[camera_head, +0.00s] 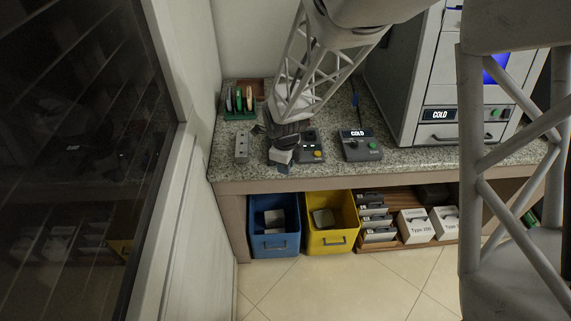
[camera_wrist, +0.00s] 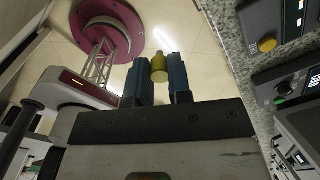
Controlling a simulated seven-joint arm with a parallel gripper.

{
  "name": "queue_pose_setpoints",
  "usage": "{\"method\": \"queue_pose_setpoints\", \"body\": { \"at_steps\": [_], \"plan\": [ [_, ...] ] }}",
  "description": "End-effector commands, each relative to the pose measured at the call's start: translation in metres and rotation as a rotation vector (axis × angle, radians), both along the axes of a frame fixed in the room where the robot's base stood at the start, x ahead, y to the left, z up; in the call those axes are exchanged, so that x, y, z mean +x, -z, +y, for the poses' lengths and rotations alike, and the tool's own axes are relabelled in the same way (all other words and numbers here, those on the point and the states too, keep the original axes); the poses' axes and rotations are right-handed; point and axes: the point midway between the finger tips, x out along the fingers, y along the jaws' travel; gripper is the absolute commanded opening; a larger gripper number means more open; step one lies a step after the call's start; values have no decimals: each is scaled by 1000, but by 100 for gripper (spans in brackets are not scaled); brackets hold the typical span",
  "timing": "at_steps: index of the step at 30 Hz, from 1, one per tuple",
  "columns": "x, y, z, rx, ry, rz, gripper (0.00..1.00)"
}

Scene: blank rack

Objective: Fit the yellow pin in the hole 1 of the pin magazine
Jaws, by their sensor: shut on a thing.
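The yellow pin (camera_wrist: 159,67) is between the two blue fingers of my gripper (camera_wrist: 159,76) in the wrist view, and its narrower neck sticks out past the fingertips. My gripper (camera_head: 281,159) is shut on it, above the front edge of the counter in the head view. The pin cannot be made out in the head view. A narrow grey block with dark holes in its top, which looks like the pin magazine (camera_head: 242,146), stands on the counter left of my gripper, apart from it. Its hole numbers are too small to read. It is not clearly seen in the wrist view.
A control box with a yellow button (camera_head: 317,153) stands just right of my gripper; another control box (camera_head: 361,145) is beyond it. A green rack (camera_head: 239,114) stands behind the block. Blue (camera_head: 274,243) and yellow (camera_head: 331,239) bins are under the granite counter (camera_head: 418,158). A wall closes the left side.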

Motion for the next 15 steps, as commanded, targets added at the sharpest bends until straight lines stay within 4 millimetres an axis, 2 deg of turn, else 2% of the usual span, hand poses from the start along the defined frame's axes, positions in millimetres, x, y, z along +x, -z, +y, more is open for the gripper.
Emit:
{"method": "queue_pose_setpoints", "body": {
  "at_steps": [8,15],
  "plan": [
    [14,-4,12,2,-1,1,0],
    [54,-15,48,9,0,5,0]
  ]
}}
